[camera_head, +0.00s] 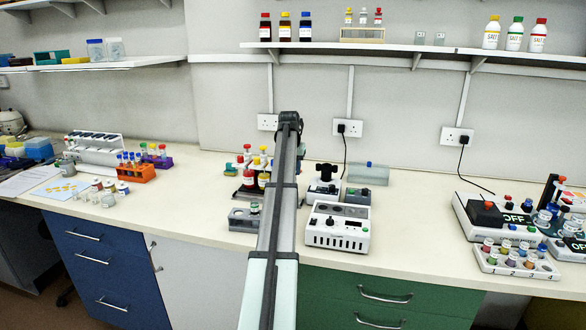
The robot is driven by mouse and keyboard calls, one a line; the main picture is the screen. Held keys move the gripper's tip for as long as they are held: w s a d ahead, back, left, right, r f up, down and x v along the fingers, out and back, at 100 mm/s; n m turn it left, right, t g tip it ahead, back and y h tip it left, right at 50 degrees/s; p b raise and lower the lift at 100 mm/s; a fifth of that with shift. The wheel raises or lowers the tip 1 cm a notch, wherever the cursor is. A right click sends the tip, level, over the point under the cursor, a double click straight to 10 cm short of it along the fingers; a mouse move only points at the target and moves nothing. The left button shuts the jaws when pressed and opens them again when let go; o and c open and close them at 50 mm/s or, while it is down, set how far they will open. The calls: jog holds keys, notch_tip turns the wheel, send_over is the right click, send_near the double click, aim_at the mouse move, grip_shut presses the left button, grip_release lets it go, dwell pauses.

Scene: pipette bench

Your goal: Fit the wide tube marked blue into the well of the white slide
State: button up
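My arm rises through the middle of the picture and ends in a dark joint; my gripper is not visible and may be hidden behind the arm. Several small, wide, clear jars stand on the left bench, and one jar (122,188) seems to carry a bluish mark. An orange rack (140,174) behind them holds several tubes, some with blue tops. I cannot surely tell the wide tube marked blue at this size. I cannot pick out the white slide or its well for certain; a white device with dark round openings (337,226) stands right of my arm.
Bottles with red and yellow caps (263,179) stand close behind my arm. A grey block (243,220) sits left of it. A white tray of coloured vials (516,270) and a unit reading OFF (490,216) stand at right. Bench is clear between the central device and the right group.

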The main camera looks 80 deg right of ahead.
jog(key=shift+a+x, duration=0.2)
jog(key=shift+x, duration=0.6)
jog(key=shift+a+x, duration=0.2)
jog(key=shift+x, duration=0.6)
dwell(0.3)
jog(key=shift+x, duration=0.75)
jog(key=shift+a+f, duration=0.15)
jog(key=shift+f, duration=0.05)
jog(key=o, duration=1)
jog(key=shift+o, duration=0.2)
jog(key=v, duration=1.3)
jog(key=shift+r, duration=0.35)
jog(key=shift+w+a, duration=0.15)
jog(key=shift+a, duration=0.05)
